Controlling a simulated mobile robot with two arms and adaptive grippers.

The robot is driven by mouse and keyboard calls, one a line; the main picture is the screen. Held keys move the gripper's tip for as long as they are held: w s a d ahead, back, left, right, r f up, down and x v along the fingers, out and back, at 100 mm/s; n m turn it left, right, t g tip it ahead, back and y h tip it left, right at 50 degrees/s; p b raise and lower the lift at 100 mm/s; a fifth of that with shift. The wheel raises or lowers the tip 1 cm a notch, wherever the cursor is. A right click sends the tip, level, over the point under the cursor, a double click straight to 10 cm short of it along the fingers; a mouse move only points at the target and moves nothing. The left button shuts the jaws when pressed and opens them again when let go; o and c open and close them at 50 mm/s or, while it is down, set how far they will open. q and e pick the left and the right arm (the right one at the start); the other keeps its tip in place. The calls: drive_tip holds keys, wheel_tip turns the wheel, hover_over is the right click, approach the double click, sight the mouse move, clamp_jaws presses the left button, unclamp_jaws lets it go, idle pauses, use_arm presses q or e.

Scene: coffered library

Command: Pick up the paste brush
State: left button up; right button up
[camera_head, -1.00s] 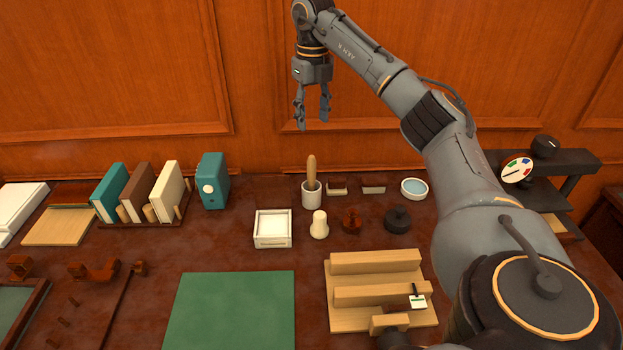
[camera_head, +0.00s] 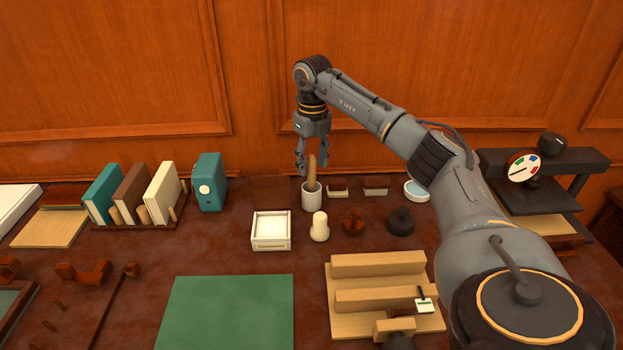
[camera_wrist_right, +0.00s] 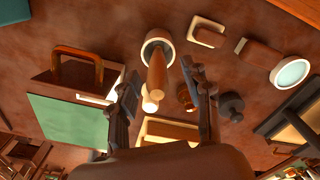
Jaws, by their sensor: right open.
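The paste brush (camera_head: 311,172) stands upright in a small white pot (camera_head: 312,200) at the back of the desk, its wooden handle pointing up. My right gripper (camera_head: 312,172) is open and points down just above the pot, with its fingers about the handle's upper part in the head view. In the right wrist view the brush handle (camera_wrist_right: 157,78) lies between the two open fingers (camera_wrist_right: 165,90), apart from both as far as I can tell. The bristles are hidden inside the pot. My left gripper is not in view.
Close by stand a white square tray (camera_head: 258,245), a pale rounded knob (camera_head: 319,228), a dark weight (camera_head: 401,221) and a round dish (camera_head: 416,191). Books in a rack (camera_head: 150,222) stand left. A green mat (camera_head: 228,312) and wooden jig (camera_head: 340,322) lie in front.

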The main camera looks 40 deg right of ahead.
sight(312, 191)
wheel_tip(312, 191, down, 5)
drive_tip(key=shift+a+f+p, duration=0.1)
drive_tip(key=shift+p, duration=0.45)
drive_tip(key=shift+c, duration=0.2)
clamp_jaws()
